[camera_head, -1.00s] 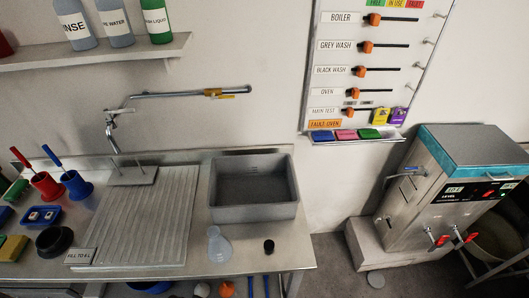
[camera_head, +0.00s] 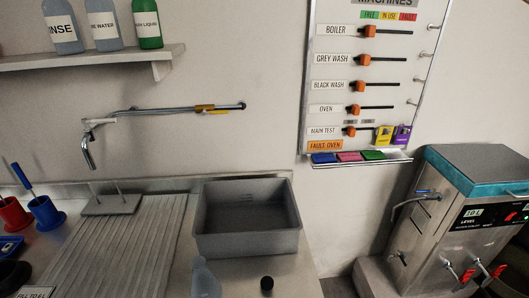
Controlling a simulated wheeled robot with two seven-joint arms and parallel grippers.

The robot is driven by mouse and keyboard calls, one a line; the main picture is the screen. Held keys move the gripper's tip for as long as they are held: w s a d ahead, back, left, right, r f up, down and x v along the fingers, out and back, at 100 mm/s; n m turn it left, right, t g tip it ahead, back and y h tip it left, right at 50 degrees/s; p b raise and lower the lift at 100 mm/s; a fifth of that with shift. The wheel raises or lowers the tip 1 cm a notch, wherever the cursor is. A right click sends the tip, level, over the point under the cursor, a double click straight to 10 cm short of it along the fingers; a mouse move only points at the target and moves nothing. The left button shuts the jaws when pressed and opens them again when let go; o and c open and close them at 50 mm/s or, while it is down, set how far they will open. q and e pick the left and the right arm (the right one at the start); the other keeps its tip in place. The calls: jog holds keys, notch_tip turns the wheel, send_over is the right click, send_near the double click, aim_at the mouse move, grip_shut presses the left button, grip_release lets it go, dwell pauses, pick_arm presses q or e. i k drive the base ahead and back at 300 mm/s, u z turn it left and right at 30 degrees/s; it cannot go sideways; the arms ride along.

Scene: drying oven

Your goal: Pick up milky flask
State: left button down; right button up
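The milky flask (camera_head: 205,280) is a translucent pale flask standing on the metal counter, in front of the grey basin. Its lower part is cut off by the bottom edge of the head view. A small black stopper-like piece (camera_head: 266,284) lies on the counter to its right. Neither of my grippers shows in the view.
A grey basin (camera_head: 247,249) stands behind the flask. A ribbed drainboard (camera_head: 115,245) lies to the left under a tap (camera_head: 88,150). Red (camera_head: 13,214) and blue (camera_head: 46,213) cups stand at far left. A metal boiler (camera_head: 440,230) stands at right.

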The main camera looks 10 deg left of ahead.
aim_at(204, 283)
jog(key=u, duration=0.3)
jog(key=k, duration=0.5)
jog(key=u, duration=1.35)
jog(key=i, duration=1.1)
jog(key=z, duration=1.15)
jog(key=k, duration=0.1)
jog(key=z, duration=0.55)
